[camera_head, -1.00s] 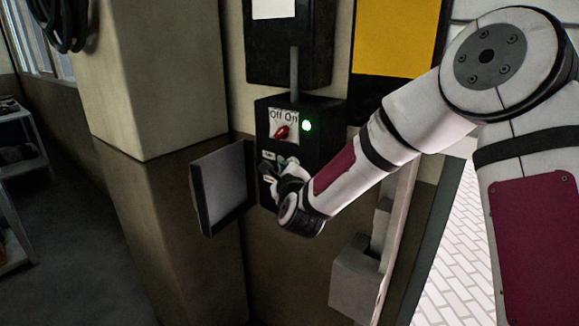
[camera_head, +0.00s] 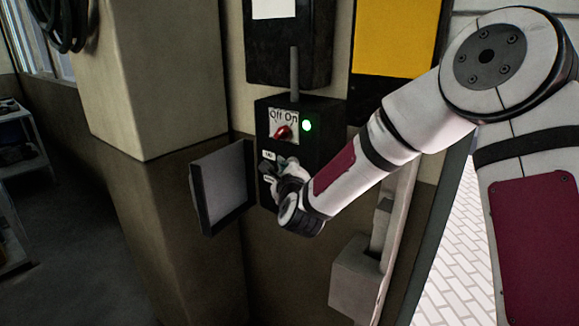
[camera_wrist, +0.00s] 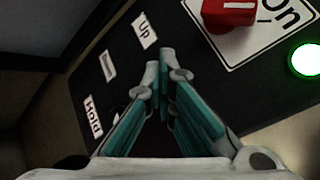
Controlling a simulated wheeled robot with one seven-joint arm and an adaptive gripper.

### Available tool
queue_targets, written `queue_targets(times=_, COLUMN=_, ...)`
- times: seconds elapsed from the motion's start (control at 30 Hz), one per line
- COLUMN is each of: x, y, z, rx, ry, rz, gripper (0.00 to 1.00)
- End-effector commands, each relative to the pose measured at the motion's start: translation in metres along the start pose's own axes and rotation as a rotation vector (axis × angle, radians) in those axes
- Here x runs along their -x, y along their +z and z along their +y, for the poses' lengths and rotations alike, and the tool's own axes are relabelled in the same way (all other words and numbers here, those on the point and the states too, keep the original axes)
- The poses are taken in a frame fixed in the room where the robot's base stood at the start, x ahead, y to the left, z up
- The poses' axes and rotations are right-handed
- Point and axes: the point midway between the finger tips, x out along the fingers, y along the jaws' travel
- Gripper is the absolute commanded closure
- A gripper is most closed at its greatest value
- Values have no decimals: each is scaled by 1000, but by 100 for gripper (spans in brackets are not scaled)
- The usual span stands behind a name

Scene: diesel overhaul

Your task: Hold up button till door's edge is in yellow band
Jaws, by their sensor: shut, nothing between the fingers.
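The black control box (camera_head: 330,125) is on the wall in the middle of the head view. A yellow panel (camera_head: 396,38) is on the wall above right. Pale slats (camera_head: 505,8) show at the top right; I cannot make out a door edge.
A red knob (camera_head: 283,132) marked Off/On and a lit green lamp (camera_head: 307,126) sit above the buttons. A grey open-fronted holder (camera_head: 222,185) juts out left of the box. A grey box (camera_head: 355,280) protrudes below my forearm. Pale brick paving (camera_head: 455,270) lies at right.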

Motion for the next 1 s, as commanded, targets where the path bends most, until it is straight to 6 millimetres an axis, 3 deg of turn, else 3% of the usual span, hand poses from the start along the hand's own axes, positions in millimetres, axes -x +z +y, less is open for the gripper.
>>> queue_targets(times=0.7, x=0, y=-1, z=-1, rx=0, ry=-2, rz=2, gripper=100)
queue_targets(times=1.0, x=10, y=6, z=5, rx=0, ry=-1, rz=1, gripper=100)
